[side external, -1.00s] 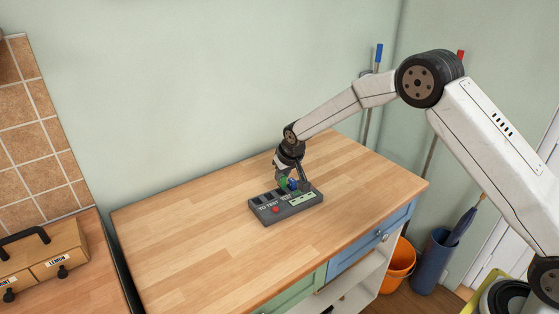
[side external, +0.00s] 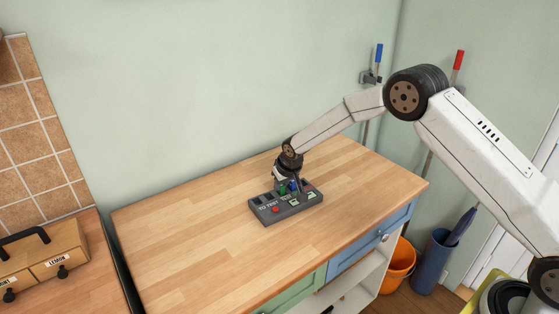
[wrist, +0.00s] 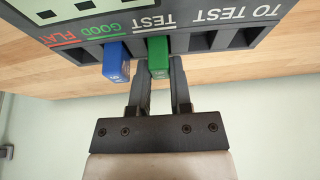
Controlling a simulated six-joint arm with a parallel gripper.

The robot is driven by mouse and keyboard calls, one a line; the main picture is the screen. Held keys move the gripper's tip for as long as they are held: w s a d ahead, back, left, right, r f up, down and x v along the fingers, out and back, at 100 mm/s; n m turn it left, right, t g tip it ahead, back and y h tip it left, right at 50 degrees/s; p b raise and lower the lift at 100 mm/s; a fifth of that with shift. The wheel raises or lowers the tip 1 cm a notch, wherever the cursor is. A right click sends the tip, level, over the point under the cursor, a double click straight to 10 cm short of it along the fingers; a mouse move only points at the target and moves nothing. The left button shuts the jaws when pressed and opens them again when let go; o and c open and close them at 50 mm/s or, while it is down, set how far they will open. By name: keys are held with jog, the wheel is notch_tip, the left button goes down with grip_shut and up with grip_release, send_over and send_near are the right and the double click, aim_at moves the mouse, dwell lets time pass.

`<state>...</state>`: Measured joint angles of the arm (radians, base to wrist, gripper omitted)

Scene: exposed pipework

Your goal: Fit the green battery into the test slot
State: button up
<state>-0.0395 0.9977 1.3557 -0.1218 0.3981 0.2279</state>
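The green battery (wrist: 157,58) stands upright at the slot marked TEST in the dark grey tester (side external: 270,215). Its lower part is hidden in the slot, and its top end sticks out. My gripper (wrist: 161,68) has one finger on each side of the battery and appears shut on it. In the side external view, the battery (side external: 282,191) shows as a small green patch below my gripper (side external: 287,184).
A blue battery (wrist: 116,62) stands in the neighbouring slot by the GOOD label, close to one finger. Empty slots marked TO TEST (wrist: 240,14) lie on the other side. The wooden worktop (side external: 200,235) around the tester is clear.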

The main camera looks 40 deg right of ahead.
jog(key=shift+o, duration=0.8)
jog(key=shift+r, duration=0.2)
jog(key=v, duration=1.2)
jog(key=s+d+n+g, duration=0.1)
jog(key=s+d+g, duration=0.1)
jog(key=s, duration=2.6)
jog(key=shift+s+f, duration=0.2)
jog(key=shift+s, duration=0.05)
